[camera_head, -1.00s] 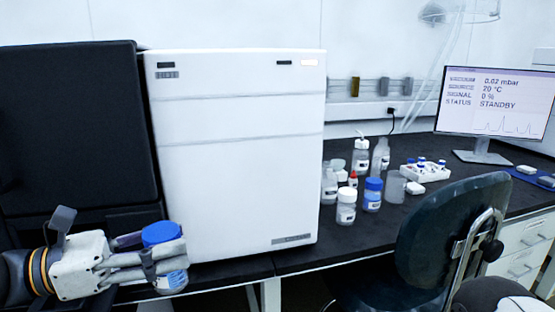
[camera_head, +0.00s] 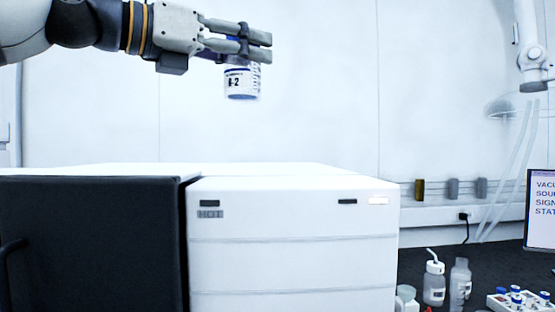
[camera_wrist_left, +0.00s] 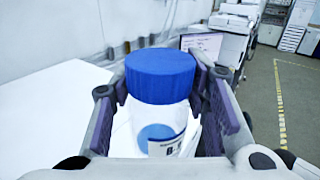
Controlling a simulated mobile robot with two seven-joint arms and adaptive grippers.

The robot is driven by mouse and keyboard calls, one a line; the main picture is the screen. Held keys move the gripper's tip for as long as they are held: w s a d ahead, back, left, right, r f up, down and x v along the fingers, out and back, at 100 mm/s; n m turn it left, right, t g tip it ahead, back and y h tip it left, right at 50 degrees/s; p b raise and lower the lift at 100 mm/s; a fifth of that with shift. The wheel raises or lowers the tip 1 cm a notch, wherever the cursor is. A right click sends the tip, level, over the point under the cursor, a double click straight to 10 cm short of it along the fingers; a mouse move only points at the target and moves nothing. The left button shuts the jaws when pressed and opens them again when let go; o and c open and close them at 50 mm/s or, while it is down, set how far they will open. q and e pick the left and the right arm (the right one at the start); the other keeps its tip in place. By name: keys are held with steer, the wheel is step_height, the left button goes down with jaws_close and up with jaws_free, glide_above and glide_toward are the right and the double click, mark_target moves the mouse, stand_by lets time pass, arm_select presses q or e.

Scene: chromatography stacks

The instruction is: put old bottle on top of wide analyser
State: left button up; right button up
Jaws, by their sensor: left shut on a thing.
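My left gripper (camera_head: 262,47) is shut on a bottle (camera_head: 241,84) with a white body and a label ending in "-2". The bottle hangs upright, high above the machines with a clear gap below it. In the left wrist view the bottle (camera_wrist_left: 160,122) shows a blue cap and sits between the two finger pads. Below stand a black-fronted machine with a white top (camera_head: 90,240) at the left and a white machine marked "HOT" (camera_head: 290,265) beside it. I cannot tell for certain which is the wide analyser. Their flat tops look bare. My right gripper is not in view.
Other bottles (camera_head: 434,285) and a white rack of small vials (camera_head: 520,302) stand on the dark bench at the right. A jointed extraction arm (camera_head: 530,50) hangs at the upper right.

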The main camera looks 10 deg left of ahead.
arm_select(q)
steer(key=w+f, duration=0.8)
steer(key=w+a+f+b, duration=0.1)
steer(key=w+f, duration=0.3)
steer(key=shift+a, duration=0.1)
steer(key=shift+f, duration=0.25)
steer(key=shift+s, duration=0.15)
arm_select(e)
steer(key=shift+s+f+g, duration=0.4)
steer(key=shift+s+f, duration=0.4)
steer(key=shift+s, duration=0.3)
arm_select(q)
steer(key=o, duration=1.2)
